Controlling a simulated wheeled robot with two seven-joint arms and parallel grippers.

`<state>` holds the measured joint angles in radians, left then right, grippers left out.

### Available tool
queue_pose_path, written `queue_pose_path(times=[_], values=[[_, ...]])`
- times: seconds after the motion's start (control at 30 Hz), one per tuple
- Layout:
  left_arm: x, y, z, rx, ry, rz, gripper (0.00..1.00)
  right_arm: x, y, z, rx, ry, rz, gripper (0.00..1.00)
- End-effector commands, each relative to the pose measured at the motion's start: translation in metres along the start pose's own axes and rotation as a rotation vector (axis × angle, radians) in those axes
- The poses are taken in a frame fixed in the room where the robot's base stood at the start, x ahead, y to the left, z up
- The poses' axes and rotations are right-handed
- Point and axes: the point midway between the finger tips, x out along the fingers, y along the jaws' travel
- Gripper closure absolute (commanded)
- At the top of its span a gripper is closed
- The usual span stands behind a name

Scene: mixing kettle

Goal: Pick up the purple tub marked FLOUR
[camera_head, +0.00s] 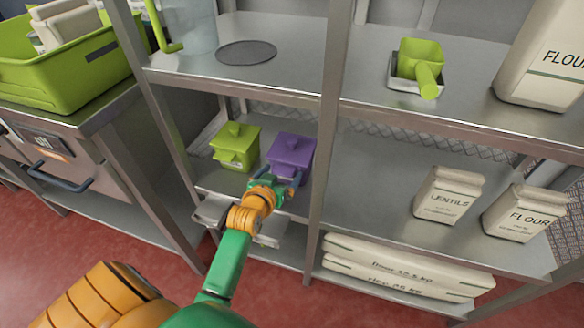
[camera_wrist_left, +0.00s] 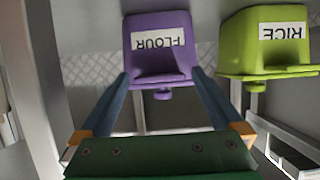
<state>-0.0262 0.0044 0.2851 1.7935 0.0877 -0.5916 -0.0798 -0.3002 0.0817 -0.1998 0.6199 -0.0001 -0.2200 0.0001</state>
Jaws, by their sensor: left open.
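The purple tub marked FLOUR (camera_head: 292,153) stands on the middle shelf, its lid with a knob on top. In the left wrist view the tub (camera_wrist_left: 158,50) appears upside down, its white label readable. My left gripper (camera_head: 281,182) is open in front of the tub. In the left wrist view its two fingers (camera_wrist_left: 163,85) reach toward the tub's near side, one on each side of its lower part in the picture. I cannot tell whether they touch it. My right gripper is not in view.
A green tub (camera_head: 236,147), marked RICE in the wrist view (camera_wrist_left: 268,42), stands close beside the purple one. A shelf post (camera_head: 328,130) rises just right of the purple tub. Bags of lentils (camera_head: 447,194) and flour (camera_head: 524,213) stand further right.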

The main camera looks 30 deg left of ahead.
Motion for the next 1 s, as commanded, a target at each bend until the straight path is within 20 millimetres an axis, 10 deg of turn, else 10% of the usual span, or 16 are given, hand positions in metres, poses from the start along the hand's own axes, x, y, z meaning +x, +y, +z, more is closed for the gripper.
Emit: queue_pose_path(times=[0.2, 0.57, 1.0], values=[[0.0005, 0.0, -0.0006, 0.001, -0.001, 0.0, 0.05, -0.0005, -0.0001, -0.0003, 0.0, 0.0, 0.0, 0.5], [0.0003, 0.0002, -0.0002, 0.001, -0.002, 0.0, 1.0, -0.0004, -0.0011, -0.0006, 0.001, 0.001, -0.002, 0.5], [-0.0025, 0.0002, -0.0083, 0.001, 0.002, 0.001, 1.0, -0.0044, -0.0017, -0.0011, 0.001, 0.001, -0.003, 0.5]])
